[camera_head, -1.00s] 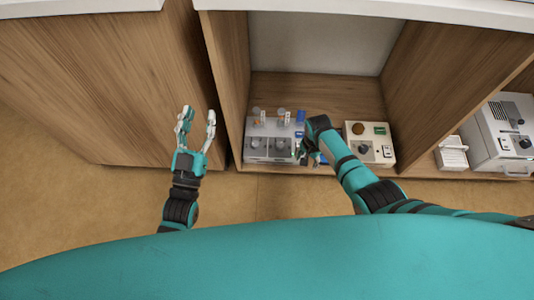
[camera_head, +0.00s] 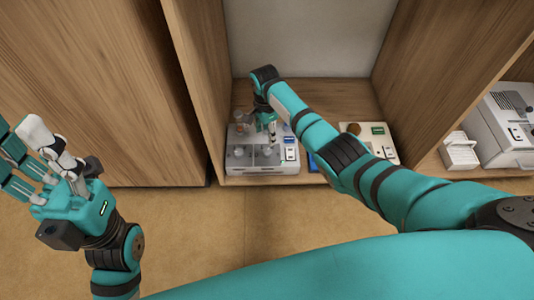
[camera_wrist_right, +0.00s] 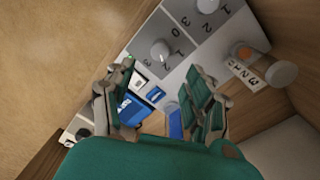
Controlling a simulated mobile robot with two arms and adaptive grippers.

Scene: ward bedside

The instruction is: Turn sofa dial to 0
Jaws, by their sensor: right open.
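A white control box (camera_head: 262,170) with two grey panels stands at the front of the open wooden compartment. Two grey round dials sit on it, a left one (camera_head: 238,152) and a right one (camera_head: 266,151). In the right wrist view, a dial (camera_wrist_right: 161,51) and another dial (camera_wrist_right: 208,5) have digits printed around them. I cannot tell which is the sofa dial or read its setting. My right gripper (camera_head: 268,121) is above the box's right half, open and empty, its fingers (camera_wrist_right: 160,92) apart below the nearer dial. My left gripper (camera_head: 22,142) is open and empty at far left.
Small upright cylinders (camera_wrist_right: 282,73) with a number tag stand at the box's back. A blue and white switch block (camera_head: 289,148) is right of the dials. A cream box (camera_head: 380,142) is partly behind my right arm. Wooden walls enclose the compartment. The floor in front is clear.

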